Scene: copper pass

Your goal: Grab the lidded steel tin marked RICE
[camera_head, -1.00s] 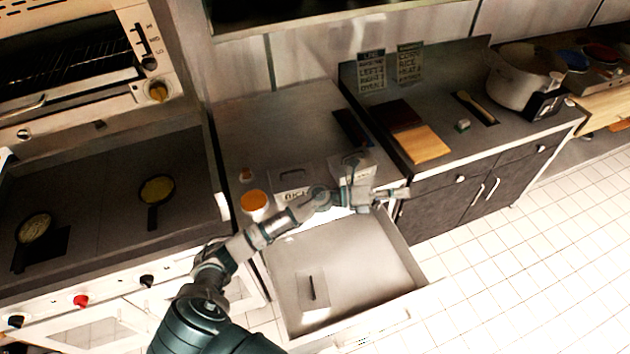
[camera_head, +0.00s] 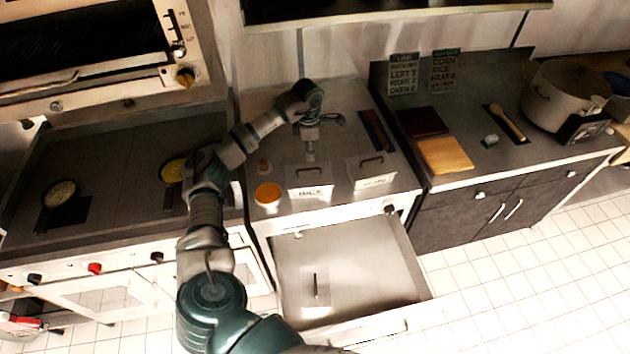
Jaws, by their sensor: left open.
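The lidded steel tin marked RICE (camera_head: 309,193) stands on the steel counter between the stove and the wooden boards. It is box-shaped, with a dark handle on its lid and a white front label. My left gripper (camera_head: 310,157) is open and points down just behind and above the RICE tin, apart from it as far as I can tell. The fingertips are small and their gap is hard to make out. A similar lidded tin (camera_head: 372,181) stands just right of it, its label too blurred to read. My right gripper is not in view.
An orange-topped jar (camera_head: 268,193) and a smaller bottle (camera_head: 264,167) stand close left of the RICE tin. An open drawer (camera_head: 375,270) juts out below, with another handled lid or tin (camera_head: 316,286) inside. Pans (camera_head: 60,193) sit on the stove at left.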

